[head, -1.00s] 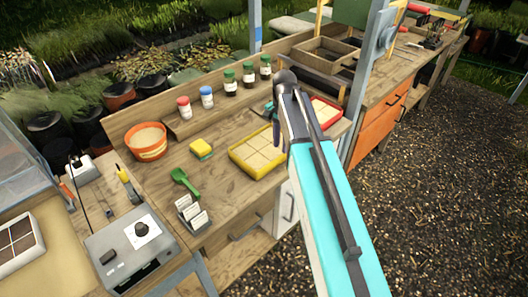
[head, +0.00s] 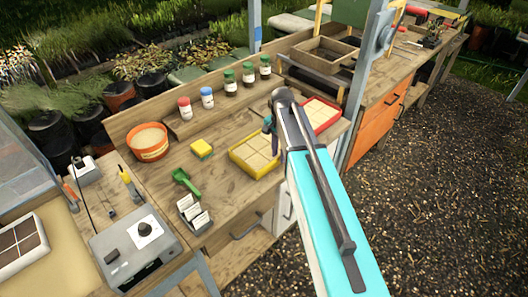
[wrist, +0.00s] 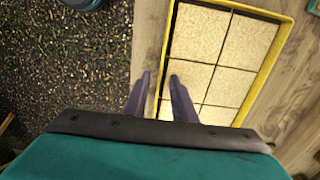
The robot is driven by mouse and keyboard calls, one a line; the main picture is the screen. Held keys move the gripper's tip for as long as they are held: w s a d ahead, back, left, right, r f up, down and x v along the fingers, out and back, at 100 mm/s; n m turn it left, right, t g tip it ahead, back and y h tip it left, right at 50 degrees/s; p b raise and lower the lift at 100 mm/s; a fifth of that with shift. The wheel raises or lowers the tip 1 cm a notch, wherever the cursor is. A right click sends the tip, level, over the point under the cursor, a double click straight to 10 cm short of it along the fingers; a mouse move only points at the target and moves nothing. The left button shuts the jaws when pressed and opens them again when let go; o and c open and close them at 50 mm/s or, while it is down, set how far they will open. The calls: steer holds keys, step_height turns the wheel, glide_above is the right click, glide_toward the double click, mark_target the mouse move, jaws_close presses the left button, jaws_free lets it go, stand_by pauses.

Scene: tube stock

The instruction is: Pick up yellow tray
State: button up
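The yellow tray (head: 236,163) sits on the wooden bench and holds pale square blocks. In the wrist view, the tray's yellow rim (wrist: 262,68) frames the blocks, and its left wall runs between my fingers. My gripper (wrist: 159,75) is open and empty, one finger outside that wall and one over the blocks. I cannot tell how far above the rim the fingertips are. In the head view, my gripper (head: 272,132) is over the tray's right part and partly hidden by my arm, which also covers the tray's right end.
A red tray (head: 336,123) lies right of the yellow one. A yellow sponge (head: 202,149), green scoop (head: 185,182), label holder (head: 193,213) and orange pot (head: 148,142) are to the left. Several bottles (head: 230,82) line the back ledge. Bare bench lies between sponge and tray.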

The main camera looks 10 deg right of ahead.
steer(key=shift+c, duration=0.4)
jaws_close()
steer(key=shift+r, duration=0.25)
steer(key=shift+r+b, duration=0.9)
steer(key=shift+r, duration=0.45)
steer(key=s+d+r+b, duration=0.1)
steer(key=s+b, duration=0.6)
steer(key=s, duration=0.9)
steer(key=shift+d+r, duration=0.35)
steer(key=shift+r, duration=0.1)
